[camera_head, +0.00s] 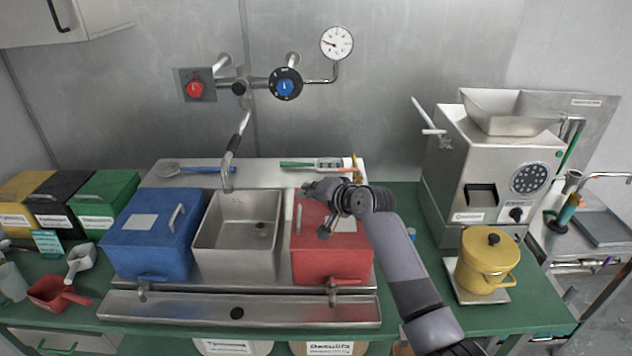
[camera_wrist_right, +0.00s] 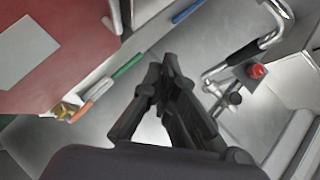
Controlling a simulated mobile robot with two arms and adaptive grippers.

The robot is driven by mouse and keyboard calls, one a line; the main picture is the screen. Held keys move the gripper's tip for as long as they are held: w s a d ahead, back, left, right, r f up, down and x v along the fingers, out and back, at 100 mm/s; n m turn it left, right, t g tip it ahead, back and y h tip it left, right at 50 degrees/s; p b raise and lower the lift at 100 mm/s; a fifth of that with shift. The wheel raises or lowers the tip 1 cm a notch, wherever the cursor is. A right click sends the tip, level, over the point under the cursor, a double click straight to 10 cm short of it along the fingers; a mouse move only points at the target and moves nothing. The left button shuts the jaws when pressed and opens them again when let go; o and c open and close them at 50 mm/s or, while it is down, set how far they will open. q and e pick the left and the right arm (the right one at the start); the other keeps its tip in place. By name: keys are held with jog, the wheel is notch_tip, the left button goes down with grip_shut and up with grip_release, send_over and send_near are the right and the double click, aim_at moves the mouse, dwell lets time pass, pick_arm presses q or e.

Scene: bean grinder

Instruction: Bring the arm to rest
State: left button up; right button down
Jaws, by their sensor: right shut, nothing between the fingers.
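My right arm comes in from the bottom right in the head view. My right gripper (camera_head: 316,212) is over the red-lidded bin (camera_head: 325,262), in front of the back ledge. In the right wrist view the right gripper (camera_wrist_right: 170,68) has its dark fingers together with nothing between them. The red lid (camera_wrist_right: 75,35) shows at upper left there. I cannot tell from these views whether the gripper touches the lid. My left gripper does not show in either view.
A steel sink (camera_head: 238,240) and blue bin (camera_head: 150,240) stand left of the red bin. A grinder (camera_head: 490,165) stands at right, with a yellow pot (camera_head: 487,262) in front. A faucet (camera_head: 230,160) hangs over the sink. Brushes (camera_head: 300,165) lie on the back ledge.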

jog(key=s+r+b, duration=0.1)
jog(key=s+r, duration=0.3)
jog(key=s+d+f+n+g+h, duration=0.1)
jog(key=s+d+f+h, duration=0.1)
jog(key=s+d+f, duration=0.5)
jog(key=s+d+f+n+g+h, duration=0.2)
jog(key=s+d+f, duration=0.1)
jog(key=s+f, duration=0.75)
jog(key=s+d+f+n+g+h, duration=0.15)
jog(key=s+d, duration=0.25)
jog(key=s, duration=0.5)
jog(key=s+d+f+n+g+h, duration=0.1)
jog(key=s+d+f, duration=0.25)
jog(key=s, duration=0.45)
jog(key=s+d+f+n+g+h, duration=0.1)
jog(key=s+d+f+h, duration=0.1)
jog(key=s+d, duration=0.5)
jog(key=s+a+f+g+b, duration=0.1)
jog(key=s+f, duration=0.1)
jog(key=f, duration=1.2)
jog(key=s+a+f+g+b, duration=0.1)
jog(key=f, duration=1.2)
jog(key=s+d+f+b, duration=0.2)
jog(key=s+f, duration=1.5)
jog(key=f, duration=0.1)
jog(key=shift+s+d+f+n+g, duration=0.2)
jog(key=shift+d+f+n+g, duration=0.1)
jog(key=shift+f+n+g, duration=0.1)
